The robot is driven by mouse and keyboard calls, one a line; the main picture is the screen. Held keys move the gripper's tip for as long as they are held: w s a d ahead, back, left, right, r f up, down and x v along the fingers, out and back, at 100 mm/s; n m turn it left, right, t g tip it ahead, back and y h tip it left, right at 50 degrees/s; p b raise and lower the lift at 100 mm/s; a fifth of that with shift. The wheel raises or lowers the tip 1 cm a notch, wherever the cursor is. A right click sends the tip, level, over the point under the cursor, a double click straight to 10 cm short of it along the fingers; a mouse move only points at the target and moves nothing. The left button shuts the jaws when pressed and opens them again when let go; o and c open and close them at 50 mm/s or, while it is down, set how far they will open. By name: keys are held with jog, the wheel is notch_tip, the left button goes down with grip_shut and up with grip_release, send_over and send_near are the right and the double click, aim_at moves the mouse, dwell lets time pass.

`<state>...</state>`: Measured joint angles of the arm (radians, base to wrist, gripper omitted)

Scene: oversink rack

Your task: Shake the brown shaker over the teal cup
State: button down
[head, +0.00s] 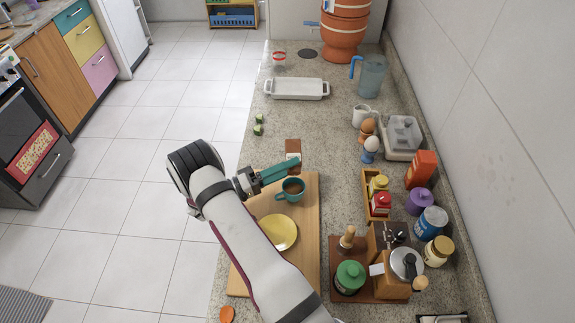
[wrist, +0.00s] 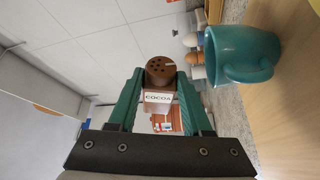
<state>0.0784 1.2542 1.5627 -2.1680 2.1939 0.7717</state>
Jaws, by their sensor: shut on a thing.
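The brown shaker (head: 293,147) has a white label reading COCOA and a holed brown top, which show in the wrist view (wrist: 159,72). My gripper (head: 290,164) is shut on it, with a teal finger on either side in the wrist view (wrist: 160,95). The teal cup (head: 290,194) stands upright on the wooden board, with brown contents inside. In the head view the shaker appears just behind the cup, not over its mouth. The cup is at the upper right of the wrist view (wrist: 240,55). The shaker's exact tilt and height are hard to tell.
A yellow plate (head: 279,233) lies on the wooden board (head: 308,235) beside the cup. To the right are a wooden spice rack (head: 367,198), egg cups and jars, with a coffee grinder (head: 392,265) in front. A white tray (head: 297,89) stands farther back; counter before it is mostly clear.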

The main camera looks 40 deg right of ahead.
aim_at(287, 152)
jog(key=shift+r, duration=0.85)
jog(key=shift+f, duration=0.85)
dwell(0.6)
jog(key=n, duration=0.2)
jog(key=n+y, duration=0.1)
jog(key=shift+r+n+t, duration=0.25)
jog(key=shift+n+t, duration=0.05)
jog(key=r+n+y, duration=0.1)
jog(key=n+y, duration=0.1)
jog(key=n, duration=0.1)
jog(key=w+d+r+n+g+y, duration=0.1)
jog(key=r+n+y, duration=0.1)
jog(key=n, duration=0.2)
jog(key=w+r+n+g+y, duration=0.1)
jog(key=r+n+y, duration=0.1)
jog(key=n, duration=0.1)
jog(key=shift+d+r, duration=0.2)
jog(key=shift+d, duration=0.15)
jog(key=n, duration=0.1)
jog(key=r+n+g, duration=0.1)
jog(key=r+n+y, duration=0.1)
jog(key=shift+w+d, duration=0.25)
jog(key=shift+w, duration=0.1)
